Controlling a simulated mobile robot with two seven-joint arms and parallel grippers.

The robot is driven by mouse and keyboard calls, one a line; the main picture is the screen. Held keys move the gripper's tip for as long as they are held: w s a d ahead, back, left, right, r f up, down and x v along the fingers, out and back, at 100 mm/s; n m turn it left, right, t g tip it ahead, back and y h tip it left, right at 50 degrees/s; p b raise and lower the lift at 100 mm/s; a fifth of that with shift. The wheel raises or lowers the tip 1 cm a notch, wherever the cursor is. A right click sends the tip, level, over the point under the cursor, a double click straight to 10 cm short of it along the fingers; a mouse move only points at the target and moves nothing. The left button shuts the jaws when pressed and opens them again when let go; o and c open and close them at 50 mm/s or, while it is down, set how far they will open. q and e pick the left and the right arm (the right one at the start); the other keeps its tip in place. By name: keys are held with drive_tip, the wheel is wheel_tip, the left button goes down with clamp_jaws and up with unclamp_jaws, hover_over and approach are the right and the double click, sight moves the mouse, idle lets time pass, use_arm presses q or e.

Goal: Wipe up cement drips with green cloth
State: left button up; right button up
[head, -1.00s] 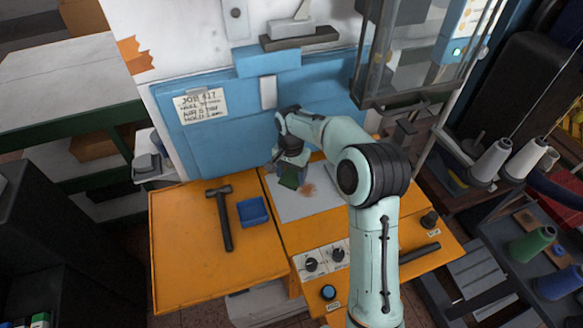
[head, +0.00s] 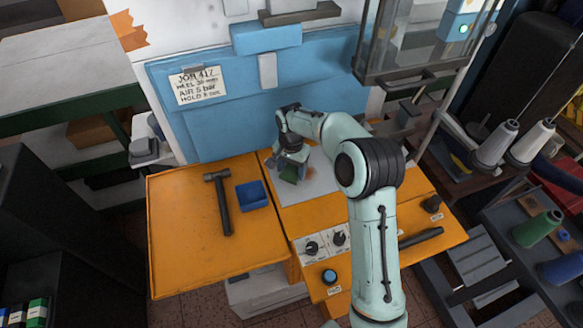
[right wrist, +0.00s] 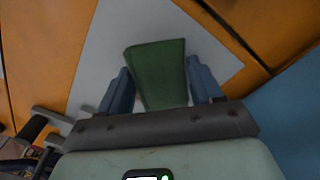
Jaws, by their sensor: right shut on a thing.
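My right gripper (head: 288,172) is over the pale grey plate (head: 300,192) on the orange bench. It is shut on a green cloth (head: 290,174). In the right wrist view the cloth (right wrist: 158,72) shows between the two blue-grey fingers (right wrist: 158,88), over the pale plate. A small brownish cement smear (head: 311,173) shows on the plate just right of the cloth in the head view, partly hidden by the arm. Whether the cloth touches the plate is hard to tell. My left gripper is not in view.
A hammer (head: 222,203) and a blue tray (head: 252,196) lie on the orange bench (head: 180,240) left of the plate. Knobs (head: 312,248) and a dark bar (head: 420,238) are at the front. A blue panel (head: 225,125) rises behind. Thread spools stand at right.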

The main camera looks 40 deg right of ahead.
sight(315, 173)
drive_tip(key=shift+f+b, duration=0.45)
drive_tip(key=shift+f, duration=0.65)
idle(0.3)
drive_tip(key=shift+s+d+r+p, duration=0.1)
drive_tip(key=shift+s+d, duration=0.1)
drive_tip(key=shift+d, duration=0.4)
drive_tip(key=shift+s+d+p, duration=0.1)
drive_tip(key=shift+s+d, duration=0.1)
drive_tip(key=shift+d, duration=0.4)
drive_tip(key=shift+s+d+r+p, duration=0.1)
drive_tip(key=shift+s+d, duration=0.1)
drive_tip(key=shift+d, duration=0.4)
drive_tip(key=shift+s+d+f+p, duration=0.1)
drive_tip(key=shift+s+d, duration=0.1)
drive_tip(key=shift+d, duration=0.45)
drive_tip(key=shift+s+d+f+p, duration=0.1)
drive_tip(key=shift+s+d, duration=0.15)
drive_tip(key=shift+d, duration=0.45)
drive_tip(key=shift+s+d+f+p, duration=0.1)
drive_tip(key=shift+s+d, duration=0.1)
drive_tip(key=shift+d, duration=0.45)
drive_tip(key=shift+r, duration=0.1)
